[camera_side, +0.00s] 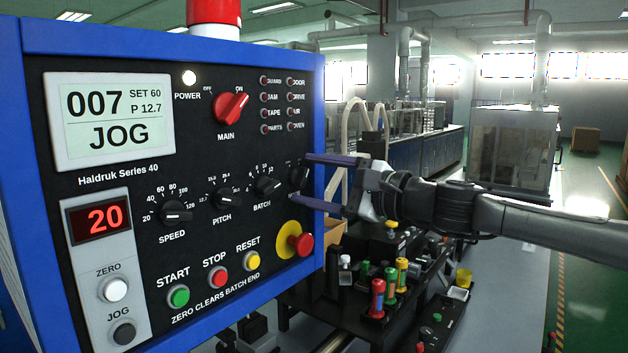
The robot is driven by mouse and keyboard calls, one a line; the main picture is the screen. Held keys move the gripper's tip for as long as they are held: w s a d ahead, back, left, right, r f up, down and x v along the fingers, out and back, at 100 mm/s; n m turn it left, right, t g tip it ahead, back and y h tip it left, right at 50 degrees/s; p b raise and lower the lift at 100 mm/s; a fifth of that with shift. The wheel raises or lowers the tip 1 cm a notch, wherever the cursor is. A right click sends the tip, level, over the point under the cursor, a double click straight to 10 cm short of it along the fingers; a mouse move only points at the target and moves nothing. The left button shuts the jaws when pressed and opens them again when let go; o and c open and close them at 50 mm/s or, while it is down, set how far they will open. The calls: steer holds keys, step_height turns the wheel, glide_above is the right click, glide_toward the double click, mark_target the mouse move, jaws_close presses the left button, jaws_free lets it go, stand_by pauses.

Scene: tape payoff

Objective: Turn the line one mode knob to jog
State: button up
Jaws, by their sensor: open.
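The control panel (140,235) stands at the left, with a black face in a blue frame. Its screen (108,120) reads 007, SET 60, P 12.7 and JOG. A dark knob (298,174) sits at the panel's right end, right of the BATCH knob, in the place of a mode knob. Its label and pointer are too small or hidden to read. My gripper (301,181) comes in from the right with its fingers open, one above and one below this knob, close to the panel. I cannot tell whether either finger touches it.
The SPEED (176,212), PITCH (227,197) and BATCH (268,186) knobs are left of my gripper. A red emergency button (301,244) on yellow sits just below the lower finger. The red MAIN switch (231,107) is above. Machinery with coloured parts (390,285) lies below my arm.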

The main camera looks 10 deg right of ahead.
steer(key=v, duration=1.4)
stand_by(0.5)
steer(key=shift+w, duration=0.1)
